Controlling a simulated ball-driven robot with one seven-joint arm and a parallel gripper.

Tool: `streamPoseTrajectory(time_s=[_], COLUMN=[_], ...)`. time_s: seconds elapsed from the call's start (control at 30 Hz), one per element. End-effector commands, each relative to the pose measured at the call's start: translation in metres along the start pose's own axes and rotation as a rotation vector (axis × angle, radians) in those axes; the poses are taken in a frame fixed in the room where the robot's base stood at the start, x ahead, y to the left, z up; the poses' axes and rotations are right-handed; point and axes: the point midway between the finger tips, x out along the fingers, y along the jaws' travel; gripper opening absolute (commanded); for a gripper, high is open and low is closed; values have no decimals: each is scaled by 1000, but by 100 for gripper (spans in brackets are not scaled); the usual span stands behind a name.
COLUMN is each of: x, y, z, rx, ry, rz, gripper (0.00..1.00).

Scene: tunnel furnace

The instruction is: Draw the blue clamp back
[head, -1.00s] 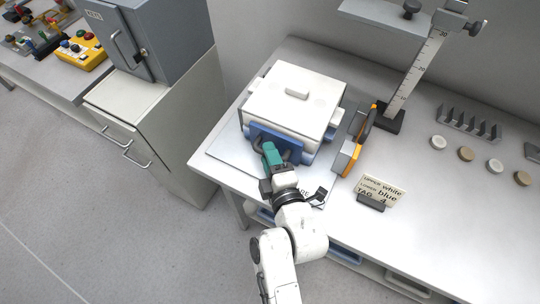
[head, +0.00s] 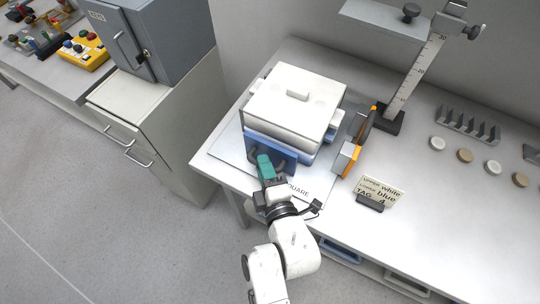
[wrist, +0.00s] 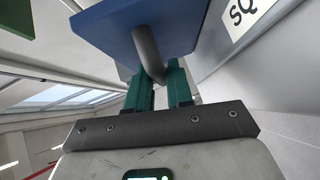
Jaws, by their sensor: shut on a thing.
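The blue clamp (head: 283,168) stands at the front of a box-like body with a white upper part (head: 290,110) and a blue lower part. A grey bar handle is on the clamp's front face. My gripper (head: 264,160), with green fingers, is shut on that handle from the near side. In the wrist view the clamp (wrist: 130,30) shows from below as a blue block, with its grey bent handle (wrist: 149,55) between the green fingers (wrist: 162,88). The contact between the clamp's rear side and the body is hidden.
A grey plate marked "SQUARE" (head: 297,190) lies under the body. The table's front edge lies close below the gripper.

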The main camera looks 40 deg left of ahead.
Motion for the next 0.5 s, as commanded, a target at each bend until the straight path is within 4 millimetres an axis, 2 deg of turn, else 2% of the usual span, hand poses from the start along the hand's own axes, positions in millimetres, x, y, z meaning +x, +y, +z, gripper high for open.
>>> streamPoseTrajectory(time_s=[0.13, 0.43, 0.47, 0.5], x=[-13, -13, -13, -13], y=[-5, -6, -6, -6], z=[-12, -13, -13, -13], rx=[1, 2, 2, 2], ry=[1, 2, 2, 2], rz=[-5, -6, -6, -6], gripper=[0, 0, 20, 23])
